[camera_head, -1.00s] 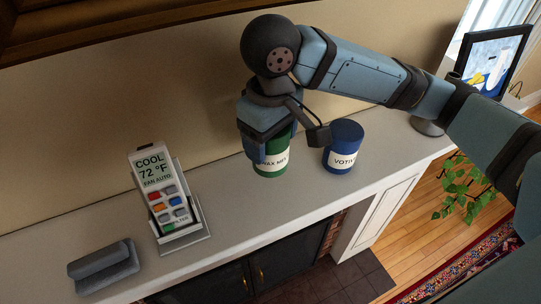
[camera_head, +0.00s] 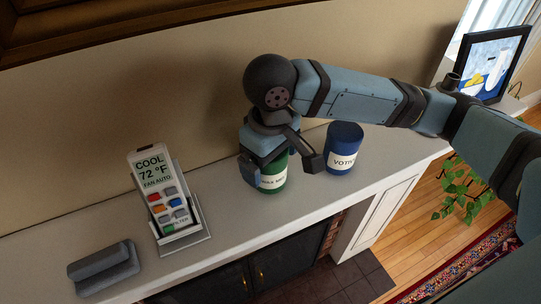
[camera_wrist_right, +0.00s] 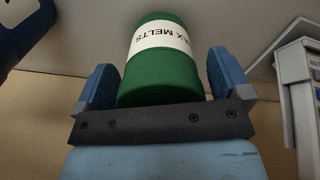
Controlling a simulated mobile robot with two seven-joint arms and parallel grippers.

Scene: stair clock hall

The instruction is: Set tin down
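The green tin (camera_head: 274,177), labelled WAX MELTS, is on or just above the pale mantel shelf (camera_head: 225,208); any gap beneath it cannot be made out. My right gripper (camera_head: 266,168) points down over it from above. The tin's upper end is hidden by the gripper in the head view. My left gripper is not in view.
A blue tin (camera_head: 344,148) labelled VOTIVE stands just right of the green tin. A thermostat-like remote in a stand (camera_head: 168,205) and a grey block (camera_head: 104,267) are at the left. Shelf between stand and green tin is clear. A framed picture (camera_head: 490,62) stands far right.

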